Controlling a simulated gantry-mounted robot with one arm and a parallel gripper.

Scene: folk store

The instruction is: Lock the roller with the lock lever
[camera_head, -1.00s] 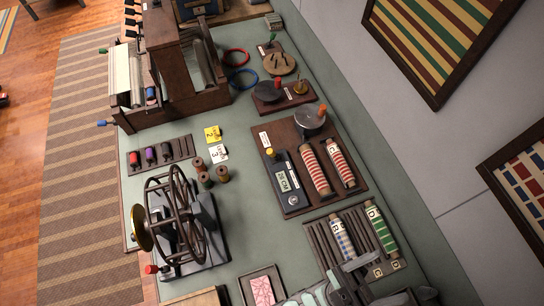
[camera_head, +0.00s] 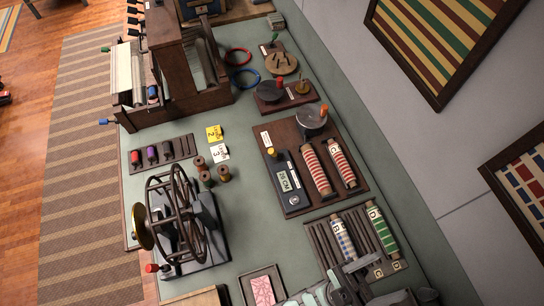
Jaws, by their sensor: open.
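A small wooden loom (camera_head: 178,55) stands at the top left of the green table. A pale roller (camera_head: 122,75) lies along its left side. My gripper (camera_head: 372,281) is at the bottom edge, partly cut off, far from the loom. It is open, beside the rack of wrapped rollers, and no object shows in it.
A wheel on a dark stand (camera_head: 178,225) is at the lower left. A brown board (camera_head: 306,200) holds a meter and red-striped rollers. A slatted rack (camera_head: 322,238) holds two more. Open table lies between wheel and board.

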